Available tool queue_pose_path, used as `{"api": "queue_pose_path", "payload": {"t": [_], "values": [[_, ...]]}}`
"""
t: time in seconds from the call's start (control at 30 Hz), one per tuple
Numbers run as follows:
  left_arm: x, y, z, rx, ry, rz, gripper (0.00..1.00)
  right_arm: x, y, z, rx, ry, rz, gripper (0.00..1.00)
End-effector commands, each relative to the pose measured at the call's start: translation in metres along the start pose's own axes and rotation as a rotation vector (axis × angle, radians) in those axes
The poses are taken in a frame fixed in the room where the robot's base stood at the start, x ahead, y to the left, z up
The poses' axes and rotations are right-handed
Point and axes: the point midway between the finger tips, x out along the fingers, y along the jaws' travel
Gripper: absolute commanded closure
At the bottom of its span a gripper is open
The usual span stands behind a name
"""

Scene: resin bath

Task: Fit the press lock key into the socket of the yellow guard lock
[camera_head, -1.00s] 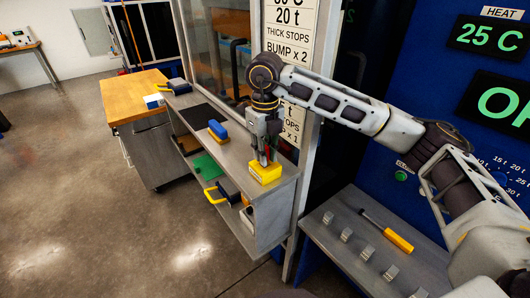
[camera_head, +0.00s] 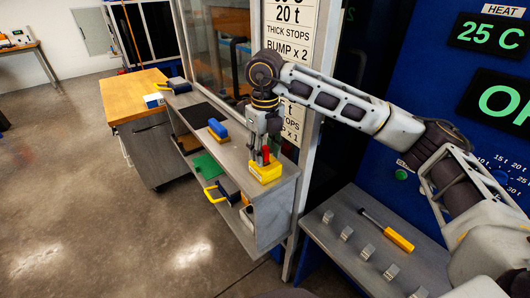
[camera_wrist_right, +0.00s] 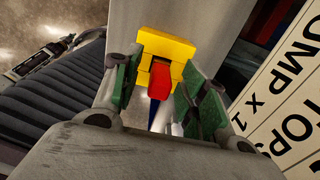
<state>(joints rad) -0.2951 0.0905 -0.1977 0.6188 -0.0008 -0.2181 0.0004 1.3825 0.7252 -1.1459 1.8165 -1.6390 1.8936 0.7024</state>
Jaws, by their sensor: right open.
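The yellow guard lock (camera_head: 265,174) sits on the grey shelf top near its right end. It also shows at the top of the right wrist view (camera_wrist_right: 172,50). The red key (camera_head: 266,156) stands at the lock; in the wrist view its red part (camera_wrist_right: 160,84) meets the yellow body. Whether it is fully seated in the socket is hidden. My right gripper (camera_head: 261,157) is just above the lock, with its green-padded fingers open on both sides of the key, apparently apart from it. My left gripper is not in view.
On the shelf unit (camera_head: 236,158) lie a blue block (camera_head: 217,129) and a black mat (camera_head: 200,115). A sign panel (camera_head: 292,25) and post stand close behind my right gripper. A yellow-handled tool (camera_head: 390,232) and several grey blocks lie on the right bench.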

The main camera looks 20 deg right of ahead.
Motion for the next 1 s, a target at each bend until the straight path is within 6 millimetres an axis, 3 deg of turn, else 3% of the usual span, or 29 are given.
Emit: {"api": "queue_pose_path", "payload": {"t": [0.67, 1.0], "values": [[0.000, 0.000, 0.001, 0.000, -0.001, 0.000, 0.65, -0.085, 0.000, 0.001, -0.001, -0.003, 0.000, 0.57], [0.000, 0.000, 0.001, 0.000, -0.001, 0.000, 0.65, -0.108, 0.000, 0.000, -0.001, -0.001, 0.001, 0.57]]}}
